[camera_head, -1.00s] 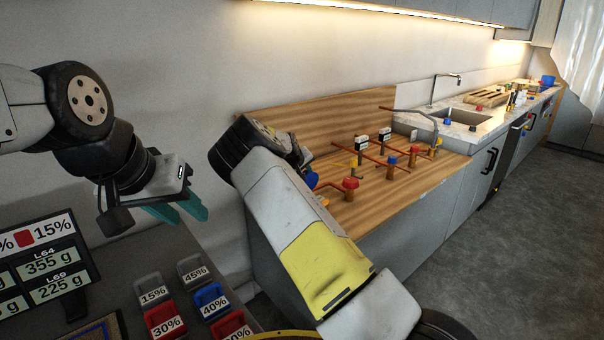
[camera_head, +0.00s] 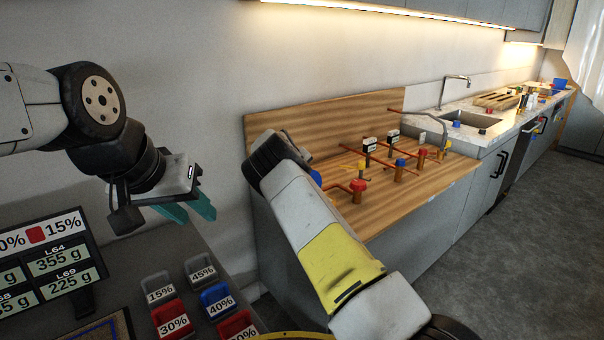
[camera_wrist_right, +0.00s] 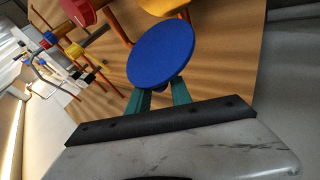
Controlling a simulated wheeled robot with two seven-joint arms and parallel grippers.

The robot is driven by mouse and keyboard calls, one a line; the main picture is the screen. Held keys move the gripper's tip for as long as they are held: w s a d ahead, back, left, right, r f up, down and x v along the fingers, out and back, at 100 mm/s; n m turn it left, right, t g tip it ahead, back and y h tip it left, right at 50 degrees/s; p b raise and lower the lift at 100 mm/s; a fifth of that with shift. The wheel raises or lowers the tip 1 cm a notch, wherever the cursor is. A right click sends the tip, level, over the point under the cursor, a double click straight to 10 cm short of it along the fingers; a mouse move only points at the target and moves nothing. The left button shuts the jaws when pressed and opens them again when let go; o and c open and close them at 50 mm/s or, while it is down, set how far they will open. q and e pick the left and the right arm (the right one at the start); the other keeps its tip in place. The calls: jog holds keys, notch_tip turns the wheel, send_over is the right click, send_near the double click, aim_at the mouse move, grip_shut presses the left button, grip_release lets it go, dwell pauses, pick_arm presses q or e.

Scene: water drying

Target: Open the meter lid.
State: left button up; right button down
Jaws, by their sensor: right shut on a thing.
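In the right wrist view a round blue lid-like disc (camera_wrist_right: 160,52) sits at the fingertips of my right gripper (camera_wrist_right: 160,97). Its teal fingers are shut on the disc's near edge or stem; the disc hides the exact contact. In the head view only a bit of blue (camera_head: 316,178) shows past my right arm, which hides the right gripper. I cannot tell what lies under the disc. My left gripper (camera_head: 198,214) hangs empty at the left, its teal fingers apart, clear of the pipes.
A wooden counter (camera_head: 420,200) carries copper pipes with a red handle (camera_head: 357,185), a blue handle (camera_head: 400,163) and black-and-white labelled boxes (camera_head: 393,136). Several percentage trays (camera_head: 216,298) and a weight display (camera_head: 50,262) stand at lower left. A sink (camera_head: 470,118) lies beyond.

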jog(key=shift+s+a+f, duration=0.1)
jog(key=shift+s+f, duration=0.15)
jog(key=shift+f, duration=0.35)
jog(key=c, duration=1.2)
grip_release()
jog(key=shift+w+r, duration=0.1)
jog(key=shift+r, duration=0.15)
jog(key=shift+a+r, duration=0.1)
jog(key=shift+r, duration=0.25)
jog(key=v, duration=0.7)
